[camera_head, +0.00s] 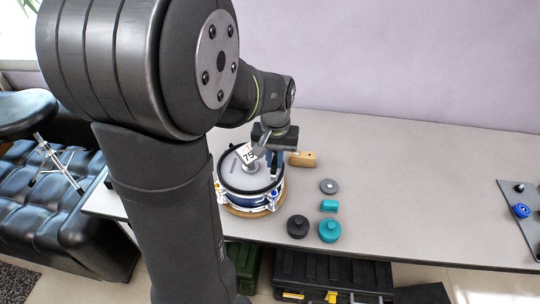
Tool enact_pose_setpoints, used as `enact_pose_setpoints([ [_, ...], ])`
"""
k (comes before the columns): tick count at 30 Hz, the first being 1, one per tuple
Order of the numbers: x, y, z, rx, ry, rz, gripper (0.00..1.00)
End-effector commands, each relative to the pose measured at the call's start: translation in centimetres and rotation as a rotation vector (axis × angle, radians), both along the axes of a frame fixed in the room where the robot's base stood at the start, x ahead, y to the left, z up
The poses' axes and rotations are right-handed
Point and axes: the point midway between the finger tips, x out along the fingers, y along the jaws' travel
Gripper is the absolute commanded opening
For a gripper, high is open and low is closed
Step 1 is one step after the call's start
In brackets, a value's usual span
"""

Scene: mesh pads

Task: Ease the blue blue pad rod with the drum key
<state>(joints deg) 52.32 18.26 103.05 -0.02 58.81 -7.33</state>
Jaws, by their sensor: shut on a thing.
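A small drum pad (236,184) with a grey head, black hoop and blue shell stands on the table at centre left. Bright metal fittings show around its rim, and a pale bluish spot sits at its front right edge. I cannot tell which fitting is the blue pad rod. My gripper (273,162) points down over the right part of the pad and is shut on a small dark thing. This may be the drum key, but it is too small and too hidden by the fingers to tell. Whether it touches a rod cannot be seen.
A white tag marked 75 (247,153) shows over the pad. A wooden block (303,159) lies behind right. A grey disc (329,186), teal block (329,206), teal knobbed weight (330,231) and black one (297,227) stand right of the pad. The table beyond is clear up to a grey board (522,232).

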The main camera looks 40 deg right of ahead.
Motion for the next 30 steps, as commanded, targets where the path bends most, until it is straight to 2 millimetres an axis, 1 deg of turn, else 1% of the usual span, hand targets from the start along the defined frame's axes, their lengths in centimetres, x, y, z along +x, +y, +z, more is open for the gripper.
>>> enact_pose_setpoints([
  [5,0.0,0.1,0.0,0.000,0.000,0.000,0.00],
  [10,0.0,0.1,-0.7,0.001,0.001,0.000,0.00],
  [30,0.0,0.1,-5.4,0.001,0.001,0.000,0.00],
])
